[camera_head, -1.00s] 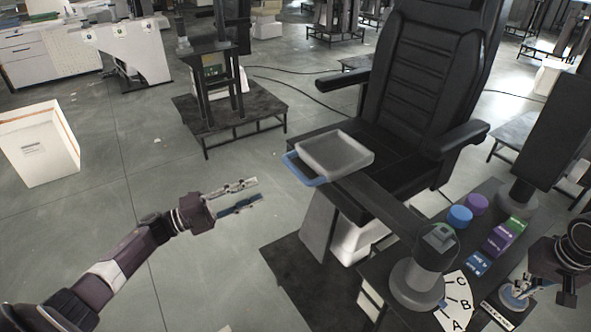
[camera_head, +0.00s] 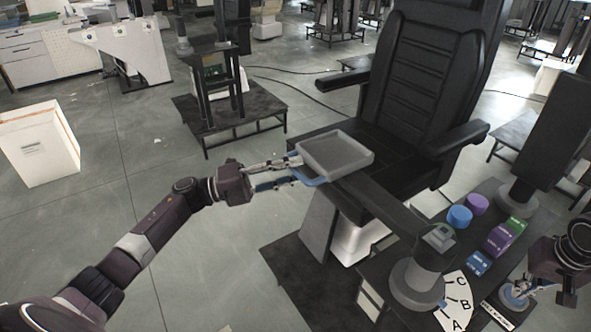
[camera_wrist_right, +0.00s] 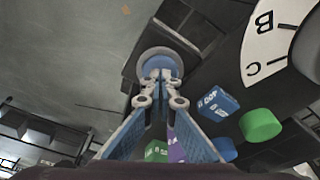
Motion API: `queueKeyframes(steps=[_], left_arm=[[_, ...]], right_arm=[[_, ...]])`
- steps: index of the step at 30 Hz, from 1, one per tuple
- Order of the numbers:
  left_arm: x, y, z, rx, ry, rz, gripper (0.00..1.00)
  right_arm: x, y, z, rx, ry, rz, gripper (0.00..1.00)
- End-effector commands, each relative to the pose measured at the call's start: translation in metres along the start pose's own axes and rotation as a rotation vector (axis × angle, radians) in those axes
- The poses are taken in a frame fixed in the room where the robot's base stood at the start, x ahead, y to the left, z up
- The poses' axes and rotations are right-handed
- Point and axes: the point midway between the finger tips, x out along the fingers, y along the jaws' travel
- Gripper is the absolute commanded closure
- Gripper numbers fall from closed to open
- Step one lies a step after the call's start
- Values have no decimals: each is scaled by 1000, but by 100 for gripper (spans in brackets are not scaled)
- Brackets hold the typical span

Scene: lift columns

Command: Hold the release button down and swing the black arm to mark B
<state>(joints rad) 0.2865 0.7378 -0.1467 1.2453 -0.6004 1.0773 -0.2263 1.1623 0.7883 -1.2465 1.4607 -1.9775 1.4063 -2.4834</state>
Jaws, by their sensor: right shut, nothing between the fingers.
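The black arm (camera_head: 378,205) runs from a grey pivot post (camera_head: 415,283) to a grey tray (camera_head: 340,153) with a blue handle (camera_head: 313,180), over the chair seat. My left gripper (camera_head: 297,170) is open at the handle, its fingers reaching either side of it; contact is unclear. A white dial (camera_head: 457,300) with A, B and C lies beside the post; a small blue pointer is at its inner edge, its exact reading unclear. My right gripper (camera_wrist_right: 160,76) is shut and empty, its tips at the round blue button (camera_wrist_right: 160,62) in a grey ring; whether it is pressed is unclear.
A blue cylinder (camera_head: 459,216), a purple cylinder (camera_head: 476,204) and small green, purple and blue boxes stand on the dark table near the post. The black chair (camera_head: 440,80) stands behind the arm. A white box (camera_head: 40,145) is on the floor at left.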

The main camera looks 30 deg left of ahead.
Motion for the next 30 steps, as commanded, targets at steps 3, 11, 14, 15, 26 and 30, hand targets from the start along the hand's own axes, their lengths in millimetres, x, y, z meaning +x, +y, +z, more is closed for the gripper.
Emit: queueKeyframes(steps=[3,11,14,15,26,30], left_arm=[[7,-1,1,0,-1,-1,70],[8,0,0,0,-1,0,70],[8,0,0,0,-1,0,78],[8,0,0,0,-1,0,82],[8,0,0,0,-2,0,100],[8,0,0,0,-2,0,100]], right_arm=[[1,0,1,-1,-3,0,100],[1,0,1,0,-3,0,100],[1,0,1,0,-3,0,100],[1,0,1,0,-3,0,100],[1,0,1,0,-3,1,100],[1,0,1,0,-3,1,100]])
